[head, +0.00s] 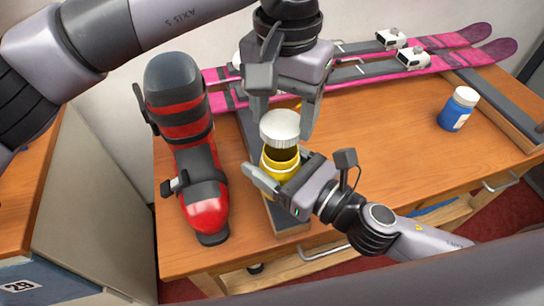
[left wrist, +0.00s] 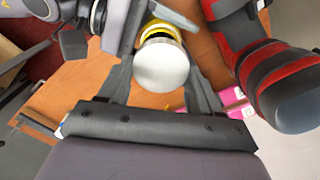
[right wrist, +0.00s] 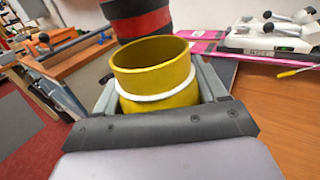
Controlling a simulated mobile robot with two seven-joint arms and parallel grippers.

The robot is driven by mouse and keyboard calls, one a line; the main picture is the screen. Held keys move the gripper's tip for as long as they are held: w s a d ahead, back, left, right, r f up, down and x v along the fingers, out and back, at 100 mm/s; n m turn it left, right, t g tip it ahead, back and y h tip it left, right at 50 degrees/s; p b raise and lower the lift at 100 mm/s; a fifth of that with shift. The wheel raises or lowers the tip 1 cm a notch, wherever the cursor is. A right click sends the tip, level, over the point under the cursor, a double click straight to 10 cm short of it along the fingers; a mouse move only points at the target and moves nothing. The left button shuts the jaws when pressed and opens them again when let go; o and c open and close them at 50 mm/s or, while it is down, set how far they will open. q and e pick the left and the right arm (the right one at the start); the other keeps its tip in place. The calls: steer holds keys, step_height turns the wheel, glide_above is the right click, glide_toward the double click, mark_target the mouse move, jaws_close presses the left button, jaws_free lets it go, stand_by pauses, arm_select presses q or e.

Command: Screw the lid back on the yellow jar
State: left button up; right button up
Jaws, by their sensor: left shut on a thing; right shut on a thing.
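The yellow jar (head: 268,165) stands open, its dark mouth showing below the lid in the head view. The right wrist view shows the jar (right wrist: 155,88) empty-looking, with a pale ring around its neck. My right gripper (head: 284,178) is shut around the jar's body from the side. The white lid (head: 280,127) is just above the jar's mouth, apart from it. My left gripper (head: 283,112) is shut on the lid from above. In the left wrist view the lid (left wrist: 162,66) covers most of the jar, with some yellow (left wrist: 160,32) showing behind it.
A red and black ski boot (head: 190,150) stands left of the jar. Pink skis (head: 440,58) with white bindings lie along the back of the wooden bench (head: 385,150). A blue bottle with a white cap (head: 458,109) stands at the right. The bench between jar and bottle is clear.

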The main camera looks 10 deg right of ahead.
arm_select(q)
steer(key=shift+f, duration=1)
steer(key=shift+f, duration=0.85)
steer(key=shift+f, duration=0.55)
arm_select(e)
jaws_close()
arm_select(q)
steer(key=m, duration=0.6)
steer(key=shift+s+d+m, duration=0.1)
steer(key=shift+s+m, duration=0.05)
steer(key=shift+m, duration=0.15)
steer(key=o, duration=1)
